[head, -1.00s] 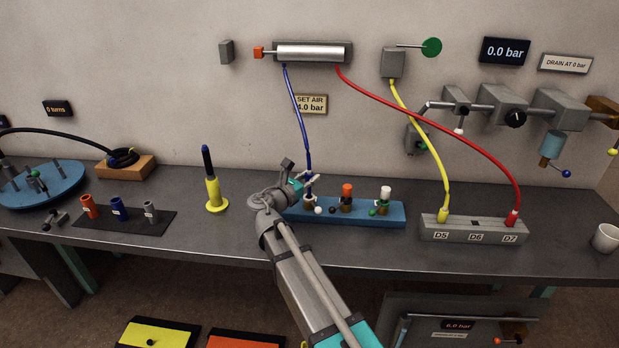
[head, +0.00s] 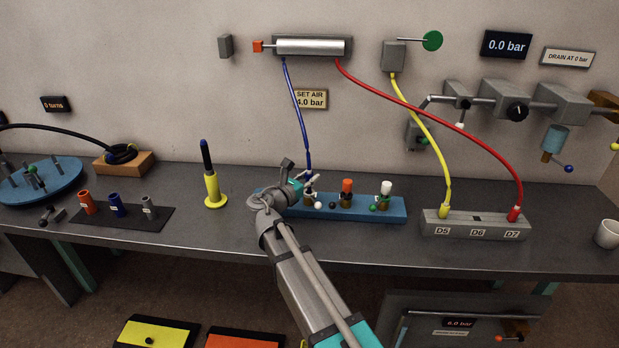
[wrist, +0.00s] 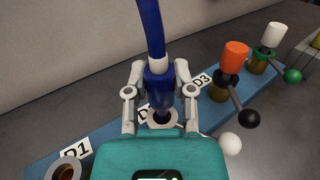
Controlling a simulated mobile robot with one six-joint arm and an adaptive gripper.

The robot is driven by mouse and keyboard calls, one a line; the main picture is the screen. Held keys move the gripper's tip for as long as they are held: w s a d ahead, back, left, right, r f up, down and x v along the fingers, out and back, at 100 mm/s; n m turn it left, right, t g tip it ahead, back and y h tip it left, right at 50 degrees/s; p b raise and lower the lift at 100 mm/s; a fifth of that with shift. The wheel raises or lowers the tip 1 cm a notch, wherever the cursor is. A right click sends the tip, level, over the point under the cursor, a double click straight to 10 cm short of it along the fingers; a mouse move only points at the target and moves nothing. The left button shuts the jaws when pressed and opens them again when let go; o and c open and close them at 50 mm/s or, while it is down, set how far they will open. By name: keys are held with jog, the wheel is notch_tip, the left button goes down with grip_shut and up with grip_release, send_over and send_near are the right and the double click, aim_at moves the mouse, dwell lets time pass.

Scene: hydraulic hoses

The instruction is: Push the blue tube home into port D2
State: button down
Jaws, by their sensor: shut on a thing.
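The blue tube (head: 297,110) hangs from the silver cylinder on the wall down to my gripper (head: 311,188). In the wrist view my gripper (wrist: 160,100) is shut on the tube's dark blue end (wrist: 159,82), which stands roughly upright. The tube's lower tip is at the ring of a port (wrist: 163,119) between the D1 and D3 labels. That port's own label is mostly covered, with only a "D" showing. How deep the tip sits in it I cannot tell. The blue port block (head: 365,209) lies on the bench.
Port D1 (wrist: 66,171) is open at the left. An orange-capped fitting (wrist: 234,57) with a black-knobbed lever (wrist: 248,118) and a white-capped fitting (wrist: 274,36) stand to the right. A white ball knob (wrist: 230,145) is close to my gripper. A grey block (head: 476,225) holds yellow and red hoses.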

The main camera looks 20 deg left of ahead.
jog(key=shift+f+b, duration=0.5)
jog(key=shift+f, duration=0.05)
jog(key=shift+c, duration=2)
grip_release()
jog(key=v, duration=1.2)
jog(key=shift+r, duration=0.1)
